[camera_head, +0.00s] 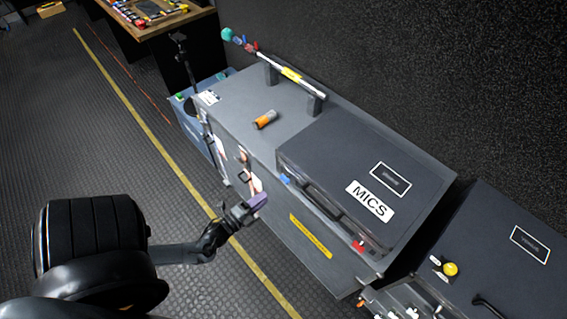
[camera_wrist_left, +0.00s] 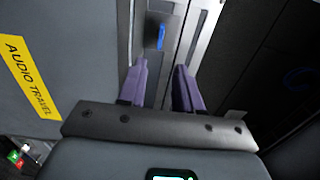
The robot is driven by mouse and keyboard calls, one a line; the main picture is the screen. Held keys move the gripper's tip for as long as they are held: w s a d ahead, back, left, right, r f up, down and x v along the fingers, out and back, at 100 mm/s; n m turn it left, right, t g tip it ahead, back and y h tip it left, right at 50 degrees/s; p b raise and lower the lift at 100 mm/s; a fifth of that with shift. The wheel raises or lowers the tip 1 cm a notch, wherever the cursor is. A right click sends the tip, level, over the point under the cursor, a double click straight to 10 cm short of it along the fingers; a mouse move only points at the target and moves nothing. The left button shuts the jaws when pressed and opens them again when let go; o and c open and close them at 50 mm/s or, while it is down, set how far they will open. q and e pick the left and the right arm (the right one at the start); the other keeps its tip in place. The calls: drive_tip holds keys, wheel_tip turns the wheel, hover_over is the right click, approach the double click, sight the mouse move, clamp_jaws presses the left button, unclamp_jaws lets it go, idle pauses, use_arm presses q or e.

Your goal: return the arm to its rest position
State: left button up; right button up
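My left gripper (camera_head: 257,203) has purple fingers and hangs beside the front side of the large grey case (camera_head: 236,97) in the head view. In the left wrist view its two fingers (camera_wrist_left: 162,75) stand apart with nothing between them, so it is open and empty. Beyond them are a metal edge strip and a small blue latch (camera_wrist_left: 161,37). The left arm (camera_head: 180,254) reaches in from the lower left, over the floor. My right gripper is in neither view.
A black MICS case (camera_head: 330,150) and an orange-grey cylinder (camera_head: 265,119) rest on the grey case. A handle bar (camera_head: 290,75) stands at its back. Another dark case (camera_head: 510,230) stands at right. The ribbed floor (camera_head: 100,130) at left is clear.

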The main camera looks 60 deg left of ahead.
use_arm(q)
drive_tip(key=shift+d, duration=0.1)
drive_tip(key=w+d+r+n+g+h, duration=0.1)
drive_tip(key=w+d+r+n+g, duration=0.15)
drive_tip(key=d, duration=0.35)
drive_tip(key=w+d+r+n+g, duration=0.1)
drive_tip(key=w+d+r+n, duration=0.2)
drive_tip(key=d+r+n, duration=0.15)
drive_tip(key=w+d+r+n+g+h, duration=0.1)
drive_tip(key=w+d+r+n, duration=0.15)
drive_tip(key=d, duration=0.45)
drive_tip(key=s+d+r+n+g+h, duration=0.2)
drive_tip(key=s+d+r+g, duration=0.1)
drive_tip(key=d+r+g, duration=0.15)
drive_tip(key=s+d+n+g, duration=0.1)
drive_tip(key=s+n+g, duration=0.1)
drive_tip(key=s+g, duration=0.45)
wheel_tip(320, 180, up, 24)
drive_tip(key=s+t+p, duration=0.1)
drive_tip(key=p, duration=2.4)
drive_tip(key=shift+s+d+r, duration=0.15)
drive_tip(key=shift+s+r, duration=0.1)
drive_tip(key=shift+s, duration=0.1)
drive_tip(key=shift+t, duration=0.25)
